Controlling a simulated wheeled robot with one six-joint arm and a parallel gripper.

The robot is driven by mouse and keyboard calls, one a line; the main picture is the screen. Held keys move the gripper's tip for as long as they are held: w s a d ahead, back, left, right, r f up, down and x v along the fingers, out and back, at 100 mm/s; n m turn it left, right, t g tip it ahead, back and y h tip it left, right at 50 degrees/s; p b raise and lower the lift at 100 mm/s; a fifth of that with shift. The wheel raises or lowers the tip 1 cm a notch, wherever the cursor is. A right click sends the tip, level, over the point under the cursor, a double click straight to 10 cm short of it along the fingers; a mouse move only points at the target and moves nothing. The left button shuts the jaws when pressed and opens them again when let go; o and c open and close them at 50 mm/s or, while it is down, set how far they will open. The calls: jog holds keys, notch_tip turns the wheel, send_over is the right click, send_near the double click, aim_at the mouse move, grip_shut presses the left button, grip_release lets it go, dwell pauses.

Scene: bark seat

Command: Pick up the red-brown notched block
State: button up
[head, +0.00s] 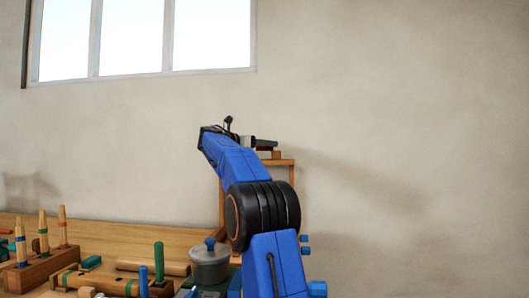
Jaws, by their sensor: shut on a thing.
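My gripper (264,142) is at the end of my raised blue arm, small and far off, just above the top of a wooden stand (287,163). It is shut on a small dark red-brown block (267,149) at its tip. My arm and wrist hide part of this area. The block's notch cannot be made out, and I cannot tell whether the block touches what is under it.
An orange-brown wooden piece (276,155) lies on the stand's top. The wooden bench (130,235) at lower left holds a peg rack (40,268), a grey lidded pot (209,263) and several loose parts. The wall at right is bare.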

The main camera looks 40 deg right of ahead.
jog(key=shift+r, duration=1.45)
jog(key=shift+s+a+r, duration=0.1)
jog(key=s+a, duration=1.2)
jog(key=a, duration=0.2)
jog(key=shift+s+a, duration=0.3)
jog(key=shift+a, duration=0.05)
jog(key=shift+s, duration=0.1)
